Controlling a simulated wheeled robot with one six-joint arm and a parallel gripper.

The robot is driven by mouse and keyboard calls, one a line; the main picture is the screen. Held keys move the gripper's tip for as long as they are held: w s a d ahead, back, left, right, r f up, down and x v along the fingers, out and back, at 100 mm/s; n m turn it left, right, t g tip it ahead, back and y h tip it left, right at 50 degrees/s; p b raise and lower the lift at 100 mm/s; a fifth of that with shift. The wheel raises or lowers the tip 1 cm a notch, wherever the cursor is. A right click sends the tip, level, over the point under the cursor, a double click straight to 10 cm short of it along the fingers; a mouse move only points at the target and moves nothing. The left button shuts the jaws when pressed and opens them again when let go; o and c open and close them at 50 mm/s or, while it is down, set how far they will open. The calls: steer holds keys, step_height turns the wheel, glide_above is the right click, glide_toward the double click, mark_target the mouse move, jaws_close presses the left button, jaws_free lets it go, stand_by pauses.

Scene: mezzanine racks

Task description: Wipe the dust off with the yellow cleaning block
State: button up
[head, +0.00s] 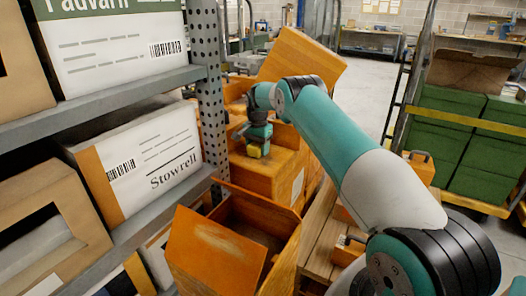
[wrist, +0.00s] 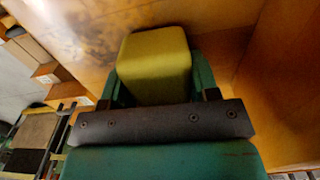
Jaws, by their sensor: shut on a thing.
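My gripper (head: 257,138) is at the end of the outstretched arm, over the top of an orange box (head: 275,175) beyond the rack post. A greyish, blotchy dust patch (wrist: 92,35) lies on the orange surface to the left of the block in the wrist view. I cannot tell whether the block touches the surface.
A grey perforated rack post (head: 208,85) and shelves with boxes stand on the left. An open orange box (head: 225,245) with raised flaps is in front. A raised orange panel (head: 302,62) stands behind the gripper. A cart with green crates (head: 440,125) is on the right.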

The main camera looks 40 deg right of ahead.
mark_target(273, 158)
steer(key=shift+w+a+r, duration=0.1)
steer(key=shift+w, duration=0.1)
steer(key=shift+s+d+r+p, duration=0.1)
steer(key=shift+s+d+p, duration=0.2)
steer(key=shift+s+p, duration=0.25)
steer(key=shift+s+d+f+p, duration=0.15)
steer(key=shift+s+d+p, duration=0.2)
steer(key=shift+s, duration=0.55)
steer(key=shift+s+d+f+p, duration=0.15)
steer(key=shift+s+d+p, duration=0.15)
steer(key=shift+s, duration=0.6)
steer(key=shift+s+d+f+p, duration=0.15)
steer(key=shift+s+d+p, duration=0.15)
steer(key=shift+s, duration=0.6)
steer(key=shift+s+d+r+p, duration=0.1)
steer(key=shift+s+d+p, duration=0.3)
steer(key=shift+s, duration=0.65)
steer(key=shift+s+d+r+p, duration=0.1)
steer(key=shift+s+d+p, duration=0.35)
steer(key=shift+s, duration=0.55)
steer(key=shift+s+d+r+p, duration=0.1)
steer(key=shift+s+d+p, duration=0.3)
steer(key=shift+s, duration=0.65)
